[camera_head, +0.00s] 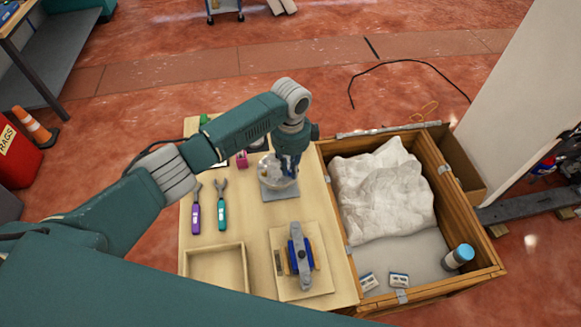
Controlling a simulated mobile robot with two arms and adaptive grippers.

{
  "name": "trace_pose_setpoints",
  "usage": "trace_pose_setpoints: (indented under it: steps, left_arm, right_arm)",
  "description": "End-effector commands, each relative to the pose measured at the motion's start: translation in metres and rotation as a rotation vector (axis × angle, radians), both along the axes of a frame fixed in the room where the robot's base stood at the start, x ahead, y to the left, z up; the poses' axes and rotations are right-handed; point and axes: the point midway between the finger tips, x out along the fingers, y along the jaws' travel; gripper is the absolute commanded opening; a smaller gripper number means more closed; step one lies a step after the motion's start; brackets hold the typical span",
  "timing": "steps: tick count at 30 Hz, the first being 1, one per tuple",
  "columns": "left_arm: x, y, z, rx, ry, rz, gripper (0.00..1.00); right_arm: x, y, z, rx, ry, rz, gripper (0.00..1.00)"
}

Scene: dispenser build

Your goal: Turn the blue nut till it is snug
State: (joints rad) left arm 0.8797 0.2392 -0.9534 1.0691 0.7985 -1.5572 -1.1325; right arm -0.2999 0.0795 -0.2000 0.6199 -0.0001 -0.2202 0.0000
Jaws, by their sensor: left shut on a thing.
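My left gripper (289,158) reaches down from above onto a clear, rounded dispenser part (271,172), which stands on a grey square plate (281,193) on the wooden table. The gripper is shut at the top of this part, where the blue nut sits. The nut itself is mostly hidden by the fingers, and I cannot tell how tight it is. My right gripper is not in view.
A purple-handled tool (195,209) and a teal-handled wrench (221,210) lie left on the table (250,222). An empty wooden tray (246,268) and a grey-blue clamp (300,258) on a board are in front. A wooden crate (461,190) with white sheeting adjoins at right.

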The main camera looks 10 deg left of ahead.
Motion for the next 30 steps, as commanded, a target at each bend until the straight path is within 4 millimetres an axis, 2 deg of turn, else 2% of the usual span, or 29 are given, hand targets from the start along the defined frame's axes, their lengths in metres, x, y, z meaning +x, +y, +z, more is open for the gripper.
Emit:
trace_pose_setpoints:
  steps: [1, 2, 4, 5, 13, 17, 20, 30]
  left_arm:
    - [0.003, 0.0, 0.004, -0.002, -0.009, 0.001, 0.0]
    - [0.003, 0.0, 0.004, -0.002, -0.009, 0.001, 0.17]
    - [0.003, 0.0, 0.003, -0.001, -0.008, 0.001, 0.31]
    - [0.003, 0.0, 0.003, -0.001, -0.008, 0.001, 0.32]
    - [0.001, 0.0, 0.002, -0.001, -0.003, 0.002, 0.32]
    - [0.002, 0.0, 0.011, -0.001, -0.004, 0.002, 0.32]
    - [0.002, 0.0, 0.027, -0.001, -0.006, 0.001, 0.32]
    - [0.002, 0.0, 0.097, -0.001, -0.008, 0.001, 0.32]
  right_arm:
    - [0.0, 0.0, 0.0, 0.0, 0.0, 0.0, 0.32]
    - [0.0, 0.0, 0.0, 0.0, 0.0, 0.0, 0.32]
    - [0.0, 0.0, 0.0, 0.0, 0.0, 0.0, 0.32]
    - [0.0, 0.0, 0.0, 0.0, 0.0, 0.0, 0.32]
    - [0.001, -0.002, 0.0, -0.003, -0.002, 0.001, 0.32]
    - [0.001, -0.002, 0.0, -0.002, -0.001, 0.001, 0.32]
    - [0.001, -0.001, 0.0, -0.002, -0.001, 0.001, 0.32]
    - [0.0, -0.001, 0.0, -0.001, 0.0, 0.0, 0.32]
